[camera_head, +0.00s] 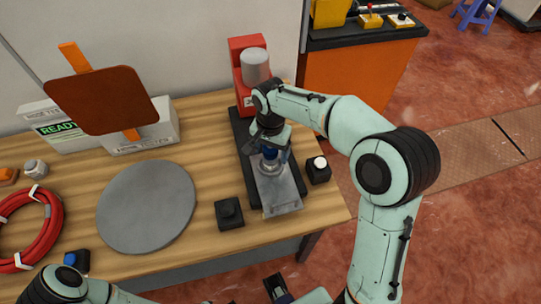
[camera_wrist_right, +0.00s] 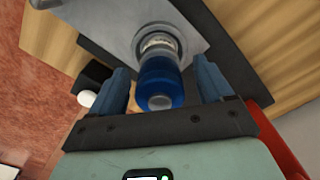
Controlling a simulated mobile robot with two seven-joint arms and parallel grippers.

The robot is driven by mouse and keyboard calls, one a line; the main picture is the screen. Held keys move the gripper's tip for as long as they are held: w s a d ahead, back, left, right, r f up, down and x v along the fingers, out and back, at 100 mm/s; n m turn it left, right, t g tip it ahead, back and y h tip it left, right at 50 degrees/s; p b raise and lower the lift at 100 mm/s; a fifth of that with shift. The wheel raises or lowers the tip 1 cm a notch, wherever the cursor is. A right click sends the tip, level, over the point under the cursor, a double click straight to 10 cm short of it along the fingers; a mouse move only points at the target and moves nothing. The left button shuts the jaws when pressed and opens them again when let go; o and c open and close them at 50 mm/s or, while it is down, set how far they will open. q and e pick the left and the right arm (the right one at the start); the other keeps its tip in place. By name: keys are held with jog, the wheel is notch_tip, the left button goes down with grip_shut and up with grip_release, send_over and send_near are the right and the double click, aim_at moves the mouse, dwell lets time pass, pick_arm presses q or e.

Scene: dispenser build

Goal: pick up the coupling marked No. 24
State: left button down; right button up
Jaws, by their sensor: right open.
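A blue cylindrical coupling (camera_wrist_right: 162,82) with a metal collar and a pale label band stands on the grey metal plate of the red-and-black press; I cannot read its marking. It shows small and partly covered in the head view (camera_head: 270,154). My right gripper (camera_wrist_right: 163,85) is open, its two blue fingers on either side of the coupling with gaps visible. In the head view my right gripper (camera_head: 268,150) is low over the plate. My left arm enters at the bottom left; a dark gripper-like part (camera_head: 277,289) at the bottom edge may be its gripper, too cut off to judge.
The red press (camera_head: 247,72) rises behind the plate (camera_head: 277,193). Black button boxes (camera_head: 229,213) and (camera_head: 318,169) flank it. A grey round disc (camera_head: 147,206), a red hose coil (camera_head: 30,228) and a small grey fitting (camera_head: 35,168) lie to the left.

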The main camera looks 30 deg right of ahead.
jog(key=shift+f, duration=0.7)
grip_shut()
jog(key=shift+r, duration=0.15)
